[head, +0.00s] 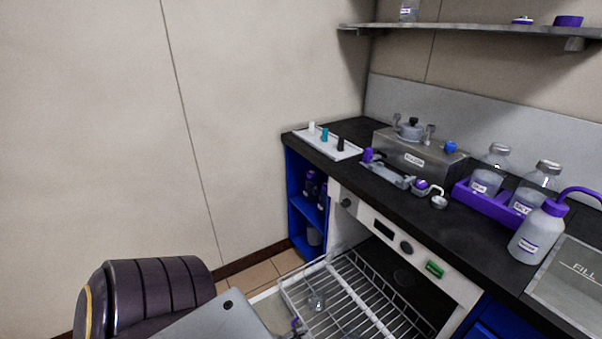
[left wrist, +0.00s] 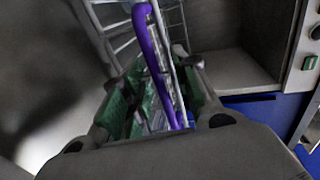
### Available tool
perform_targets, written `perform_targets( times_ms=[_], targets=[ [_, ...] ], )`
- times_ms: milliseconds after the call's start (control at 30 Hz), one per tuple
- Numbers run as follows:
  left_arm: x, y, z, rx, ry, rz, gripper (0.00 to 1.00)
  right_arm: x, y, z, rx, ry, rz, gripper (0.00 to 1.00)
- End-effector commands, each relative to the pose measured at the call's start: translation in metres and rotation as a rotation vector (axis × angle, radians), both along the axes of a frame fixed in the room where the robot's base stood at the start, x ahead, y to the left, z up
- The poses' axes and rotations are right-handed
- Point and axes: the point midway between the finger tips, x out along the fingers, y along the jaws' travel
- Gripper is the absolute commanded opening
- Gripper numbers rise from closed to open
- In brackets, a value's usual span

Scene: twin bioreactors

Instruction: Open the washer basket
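The washer (head: 349,208) stands under the counter with its front open. Its wire basket (head: 345,262) sits out past the washer front, over the lowered door. A purple handle bar (left wrist: 152,50) shows in the left wrist view, beside pale basket wires. My left gripper (left wrist: 160,85) has its green-padded fingers either side of this bar, with a gap showing between the left pad and the bar; contact is not clear. In the head view my left arm covers the basket's near left corner, and the fingers are mostly hidden. My right gripper is not in view.
The counter (head: 405,203) above holds a white tray (head: 327,145), a purple rack (head: 484,203) with bottles and a wash bottle (head: 538,232). Blue shelves (head: 305,200) are left of the washer. Tiled floor (head: 257,277) is clear there.

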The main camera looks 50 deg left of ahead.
Motion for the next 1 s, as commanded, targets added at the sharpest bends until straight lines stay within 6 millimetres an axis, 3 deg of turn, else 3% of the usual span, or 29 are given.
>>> perform_targets(
  times_ms=[367, 1000],
  targets=[
    [-0.021, 0.003, 0.003, 0.001, 0.003, 0.001, 0.30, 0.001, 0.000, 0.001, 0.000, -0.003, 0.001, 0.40],
    [-0.093, 0.013, 0.019, 0.000, 0.001, 0.000, 0.30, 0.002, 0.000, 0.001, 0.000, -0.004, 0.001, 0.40]
  ],
)
